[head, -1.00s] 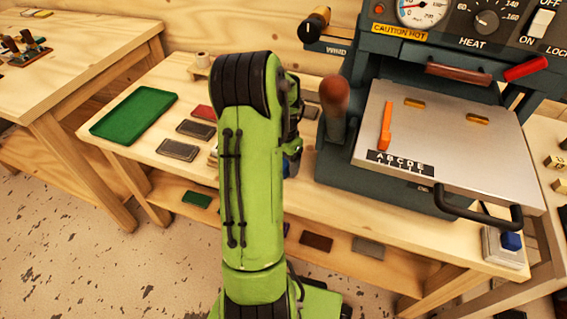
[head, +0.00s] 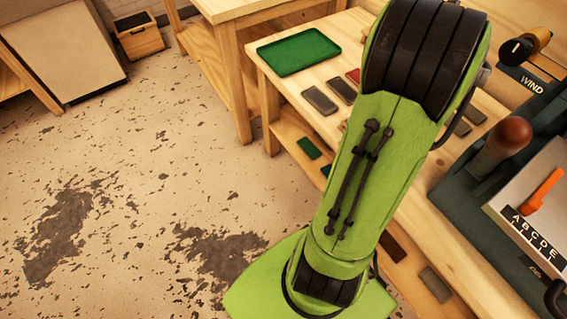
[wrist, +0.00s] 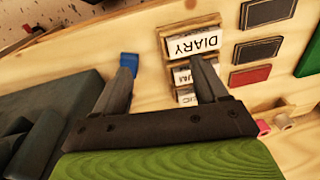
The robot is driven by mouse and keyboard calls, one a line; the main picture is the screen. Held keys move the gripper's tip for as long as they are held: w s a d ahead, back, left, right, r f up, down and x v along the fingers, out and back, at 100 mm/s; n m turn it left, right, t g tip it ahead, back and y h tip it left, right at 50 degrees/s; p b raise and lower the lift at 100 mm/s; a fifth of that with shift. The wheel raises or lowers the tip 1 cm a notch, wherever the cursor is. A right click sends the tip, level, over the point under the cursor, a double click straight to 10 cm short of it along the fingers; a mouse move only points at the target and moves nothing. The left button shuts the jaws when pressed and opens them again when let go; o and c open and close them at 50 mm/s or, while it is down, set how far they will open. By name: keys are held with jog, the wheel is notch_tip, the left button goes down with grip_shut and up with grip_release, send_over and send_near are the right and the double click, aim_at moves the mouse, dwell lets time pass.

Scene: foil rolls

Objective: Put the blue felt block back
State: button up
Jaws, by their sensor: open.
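A small blue block (wrist: 129,62), which looks like the felt block, lies on the wooden bench in the wrist view. My gripper (wrist: 162,72) is open, with bare bench and part of a label stack between its fingers. The left fingertip overlaps the lower part of the blue block in the picture; I cannot tell whether they touch. The block is outside the gap between the fingers. In the head view my arm hides the gripper and the block.
A wooden holder of label blocks, one reading DIARY (wrist: 193,45), stands by the right finger. Dark pads (wrist: 268,12) and a red pad (wrist: 250,77) lie beyond. A teal press (head: 465,195) stands right of my arm. A green tray (head: 298,52) lies on the bench; open floor is left.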

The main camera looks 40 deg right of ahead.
jog(key=w+a+r+n+t, duration=0.1)
jog(key=w+a+r+n, duration=0.2)
jog(key=a, duration=0.5)
jog(key=w+a+r+n+t, duration=0.1)
jog(key=w+a+r+n, duration=0.1)
jog(key=a+n, duration=0.45)
jog(key=w+a+r+n+t, duration=0.1)
jog(key=w+a+r+n, duration=0.15)
jog(key=a, duration=0.65)
jog(key=s+a+n+t, duration=0.1)
jog(key=s+a+n, duration=0.5)
jog(key=a, duration=0.4)
jog(key=shift+s+a+n+t+y, duration=0.2)
jog(key=shift+a+n+t+y, duration=0.15)
jog(key=shift+n, duration=0.45)
